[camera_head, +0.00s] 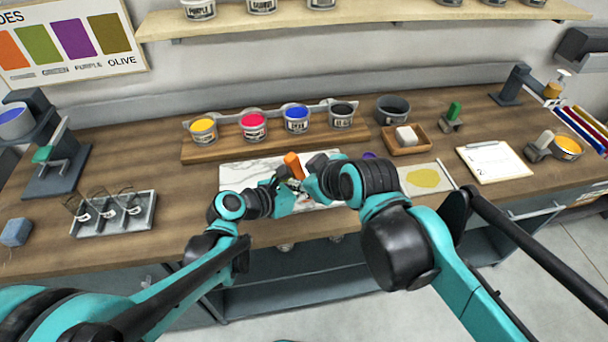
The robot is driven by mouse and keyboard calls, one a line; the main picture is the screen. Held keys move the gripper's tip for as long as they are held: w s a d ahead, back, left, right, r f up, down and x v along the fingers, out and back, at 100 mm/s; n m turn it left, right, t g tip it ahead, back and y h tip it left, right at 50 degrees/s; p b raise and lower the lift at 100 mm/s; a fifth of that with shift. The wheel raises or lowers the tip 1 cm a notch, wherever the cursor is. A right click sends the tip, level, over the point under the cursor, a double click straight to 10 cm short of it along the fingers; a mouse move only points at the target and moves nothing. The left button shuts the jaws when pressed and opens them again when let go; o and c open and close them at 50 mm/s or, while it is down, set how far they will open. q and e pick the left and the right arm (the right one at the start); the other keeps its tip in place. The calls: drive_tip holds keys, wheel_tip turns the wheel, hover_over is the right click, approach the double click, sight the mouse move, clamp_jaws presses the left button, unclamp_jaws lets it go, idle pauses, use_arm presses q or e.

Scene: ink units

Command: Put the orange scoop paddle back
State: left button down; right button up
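An orange handle (293,164), which looks like the scoop paddle, stands up tilted over the white marbled slab (238,176) at the middle of the bench. Its lower end is hidden behind my grippers. My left gripper (284,180) is at the handle's lower end, coming in from the left. My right gripper (312,172) is close beside it on the right, over the slab. The two grippers nearly meet. Whether either is closed on the handle is too small and covered to tell.
Behind stands a wooden rack (225,147) with ink tubs, including yellow, red and blue ones. A grey pot (392,108) and a wooden tray (408,146) with a white block stand right of it. A grey tray (113,221) with wire tools lies left. A clipboard (494,161) lies right.

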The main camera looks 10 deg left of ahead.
drive_tip(key=shift+w+a+f, duration=0.2)
drive_tip(key=shift+f, duration=0.1)
clamp_jaws()
use_arm(q)
drive_tip(key=c, duration=1.4)
unclamp_jaws()
